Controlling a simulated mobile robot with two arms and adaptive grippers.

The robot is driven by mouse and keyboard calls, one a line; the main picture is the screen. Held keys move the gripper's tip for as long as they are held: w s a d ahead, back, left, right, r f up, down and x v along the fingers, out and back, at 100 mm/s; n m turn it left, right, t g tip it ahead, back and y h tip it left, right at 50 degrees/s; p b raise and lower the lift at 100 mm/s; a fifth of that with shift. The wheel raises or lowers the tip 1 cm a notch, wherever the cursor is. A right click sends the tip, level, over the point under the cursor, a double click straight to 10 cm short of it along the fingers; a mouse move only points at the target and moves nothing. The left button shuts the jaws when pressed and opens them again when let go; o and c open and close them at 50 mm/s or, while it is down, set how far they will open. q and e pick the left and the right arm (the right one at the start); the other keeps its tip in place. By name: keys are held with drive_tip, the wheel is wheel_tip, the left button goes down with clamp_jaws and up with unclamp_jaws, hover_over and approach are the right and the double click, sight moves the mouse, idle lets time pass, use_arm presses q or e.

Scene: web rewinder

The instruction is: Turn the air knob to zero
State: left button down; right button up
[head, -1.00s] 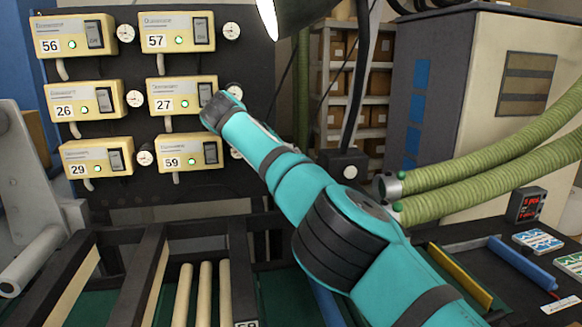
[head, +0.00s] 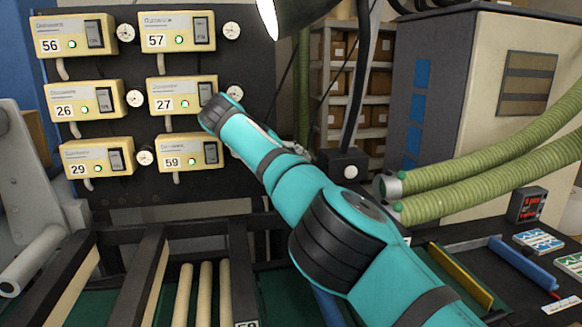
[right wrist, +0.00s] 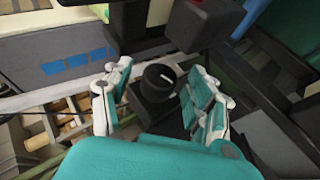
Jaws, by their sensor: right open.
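The black round knob (right wrist: 158,77) with a short white mark on its face shows in the right wrist view, on a dark block. My right gripper (right wrist: 160,70) is open, with one finger on each side of the knob. Gaps show between the fingers and the knob, and nothing is held. In the head view my right arm reaches up and left across the middle; its gripper cannot be made out clearly there. My left gripper is not in view.
Several yellow numbered boxes (head: 182,95) with small gauges (head: 145,157) hang on a dark panel at the left. A dark post-mounted box (head: 343,163), green hoses (head: 480,168) and a grey cabinet (head: 440,85) stand right of centre. A red part (right wrist: 212,8) shows near the right gripper.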

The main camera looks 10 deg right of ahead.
drive_tip(key=s+a, duration=0.6)
drive_tip(key=a, duration=0.5)
drive_tip(key=shift+s+r, duration=0.15)
drive_tip(key=shift+r, duration=0.2)
